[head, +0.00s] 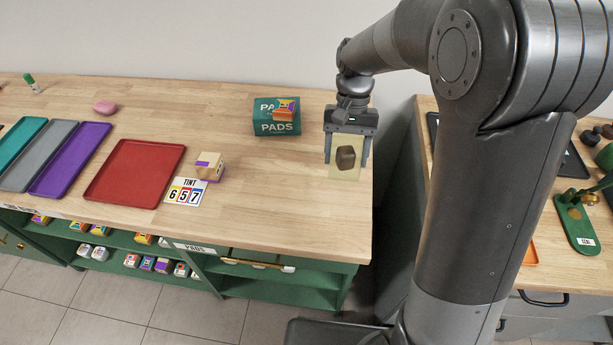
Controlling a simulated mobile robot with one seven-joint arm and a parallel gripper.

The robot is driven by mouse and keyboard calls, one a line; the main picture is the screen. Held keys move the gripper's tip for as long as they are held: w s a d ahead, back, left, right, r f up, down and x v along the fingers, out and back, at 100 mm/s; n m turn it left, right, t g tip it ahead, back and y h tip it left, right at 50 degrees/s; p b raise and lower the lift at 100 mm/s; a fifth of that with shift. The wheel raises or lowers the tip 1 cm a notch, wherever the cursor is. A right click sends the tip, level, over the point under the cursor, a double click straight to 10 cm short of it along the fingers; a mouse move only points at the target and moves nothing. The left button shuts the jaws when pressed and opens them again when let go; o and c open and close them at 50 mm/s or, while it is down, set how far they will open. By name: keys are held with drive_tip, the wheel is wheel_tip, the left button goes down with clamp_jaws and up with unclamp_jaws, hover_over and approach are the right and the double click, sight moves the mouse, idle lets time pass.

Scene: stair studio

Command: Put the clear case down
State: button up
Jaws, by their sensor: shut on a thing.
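My gripper (346,148) points down over the right end of the wooden table (240,180). Its two fingers are shut on a clear case (345,172), a yellowish see-through block with a dark brown lump inside. One finger shows on each side of the case. The case hangs upright near the table's right edge. I cannot tell from this view whether its lower end touches the wood.
A green PADS box (277,126) with a small orange item on top stands left of the case. A red tray (134,171), a block (209,166) and a TINT 657 card (186,191) lie further left. Bare wood lies between them. A second bench (543,262) stands right, past a gap.

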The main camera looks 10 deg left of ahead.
drive_tip(key=a+f, duration=0.1)
drive_tip(key=a, duration=0.2)
drive_tip(key=a+f, duration=0.2)
drive_tip(key=a, duration=0.1)
drive_tip(key=a+f, duration=0.2)
drive_tip(key=a, duration=0.1)
drive_tip(key=shift+w+f, duration=0.2)
drive_tip(key=shift+w, duration=0.2)
drive_tip(key=shift+f, duration=2.05)
drive_tip(key=o, duration=1.1)
drive_tip(key=shift+f, duration=0.1)
drive_tip(key=shift+c, duration=0.2)
drive_tip(key=v, duration=1.2)
drive_tip(key=shift+r, duration=0.25)
